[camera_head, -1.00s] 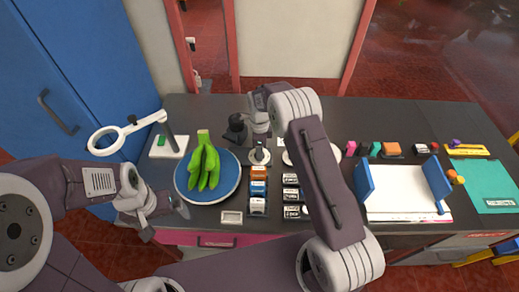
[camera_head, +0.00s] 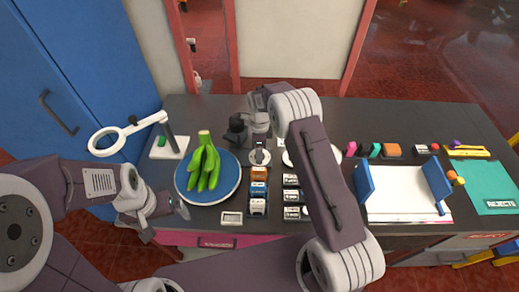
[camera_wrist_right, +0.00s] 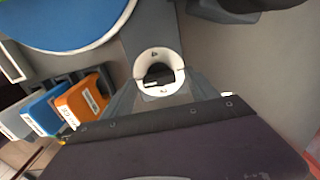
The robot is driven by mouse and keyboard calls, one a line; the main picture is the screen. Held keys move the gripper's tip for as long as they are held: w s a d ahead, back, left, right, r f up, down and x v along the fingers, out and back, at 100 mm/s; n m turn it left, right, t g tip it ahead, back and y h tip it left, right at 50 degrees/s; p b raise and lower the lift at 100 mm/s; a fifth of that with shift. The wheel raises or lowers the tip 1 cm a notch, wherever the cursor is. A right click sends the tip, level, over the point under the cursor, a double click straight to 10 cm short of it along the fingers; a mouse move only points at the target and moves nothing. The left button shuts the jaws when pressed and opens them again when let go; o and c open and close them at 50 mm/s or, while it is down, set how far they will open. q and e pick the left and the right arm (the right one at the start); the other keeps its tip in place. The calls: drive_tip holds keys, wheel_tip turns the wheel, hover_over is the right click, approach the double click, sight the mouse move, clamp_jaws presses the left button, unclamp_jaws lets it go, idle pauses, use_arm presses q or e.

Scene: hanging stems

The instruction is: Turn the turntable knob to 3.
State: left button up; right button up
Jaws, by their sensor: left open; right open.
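The turntable (camera_head: 183,188) is a round blue disc on the counter, with a bunch of green bananas (camera_head: 204,165) upright on it. Its knob (camera_head: 259,156) is a small white dial with a dark centre, right of the disc. The knob also shows in the right wrist view (camera_wrist_right: 158,74), with small marks on the white ring that are too small to read. My right gripper (camera_head: 260,143) is open and points down at the knob. Whether its fingers touch the knob is unclear. My left gripper (camera_head: 178,209) is open and empty, at the counter's front edge, left of the turntable.
Orange, blue and white labelled blocks (camera_head: 258,188) stand in a column just in front of the knob. A magnifier lamp (camera_head: 172,150) stands behind left. A white tray with blue ends (camera_head: 400,187) and a teal mat (camera_head: 497,185) lie to the right.

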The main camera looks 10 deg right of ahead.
wheel_tip(320, 180, up, 9)
drive_tip(key=b, duration=0.1)
idle(0.5)
